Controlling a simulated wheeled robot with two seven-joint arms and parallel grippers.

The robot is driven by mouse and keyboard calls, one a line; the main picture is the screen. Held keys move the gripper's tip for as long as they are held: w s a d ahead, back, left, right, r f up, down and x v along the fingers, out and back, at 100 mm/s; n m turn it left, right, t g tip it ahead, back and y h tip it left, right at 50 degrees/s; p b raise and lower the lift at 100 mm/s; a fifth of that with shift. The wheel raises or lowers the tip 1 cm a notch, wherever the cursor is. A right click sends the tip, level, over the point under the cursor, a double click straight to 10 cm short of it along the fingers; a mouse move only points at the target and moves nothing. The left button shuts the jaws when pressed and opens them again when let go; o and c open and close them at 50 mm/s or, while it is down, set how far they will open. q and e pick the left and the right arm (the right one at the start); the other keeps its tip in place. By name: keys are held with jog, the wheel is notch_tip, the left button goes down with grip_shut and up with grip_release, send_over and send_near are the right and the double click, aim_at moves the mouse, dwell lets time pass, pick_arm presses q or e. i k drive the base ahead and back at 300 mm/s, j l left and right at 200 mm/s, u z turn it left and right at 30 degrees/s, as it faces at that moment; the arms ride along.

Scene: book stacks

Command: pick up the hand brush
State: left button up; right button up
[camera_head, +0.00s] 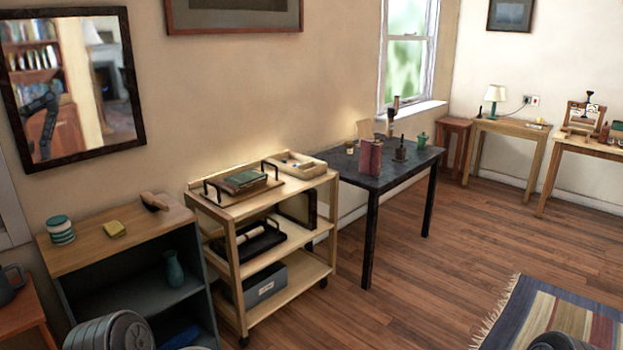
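What looks like the hand brush (154,201) lies on the wooden top of a low grey shelf unit (88,246) at the left, near its right back corner. It is small, with a dark body and a paler strip along it; fine detail is too small to tell. Nothing touches it from above. Grey rounded parts of my own arms show at the bottom left and bottom right edges. Neither of my grippers is in view.
A striped jar (60,230) and a yellow sponge (114,229) share the shelf top. A wooden trolley (235,268) with a tray of books stands close on the right, then a dark table (371,182). Open wood floor (430,265) and a striped rug (560,318) lie at right.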

aim_at(149, 201)
jog(key=i, duration=0.95)
jog(key=i+l, duration=0.15)
jog(key=i, duration=0.75)
jog(key=i+j+u, duration=0.1)
jog(key=i+u, duration=0.6)
jog(key=i+l+u, duration=0.2)
jog(key=i+u, duration=0.2)
jog(key=i, duration=0.1)
